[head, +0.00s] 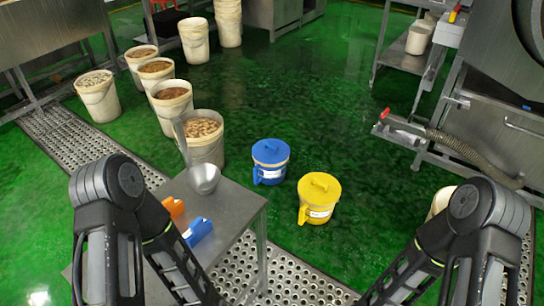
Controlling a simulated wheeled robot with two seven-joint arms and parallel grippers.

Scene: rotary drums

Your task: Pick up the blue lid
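The blue lid (270,150) sits on a blue container (272,173) with a side handle and a white label. The container stands upright on the green floor, just right of the steel table. The lid has a raised grip on top. My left arm (120,185) and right arm (475,210) show at the lower left and lower right, both well apart from the lid. Neither gripper's fingertips can be made out in the head view.
A yellow lidded container (319,198) stands right of the blue one. A steel table (235,210) holds a metal scoop (203,178), an orange item (174,207) and a blue item (198,231). Several filled white buckets (171,105) stand left. Open green floor lies behind.

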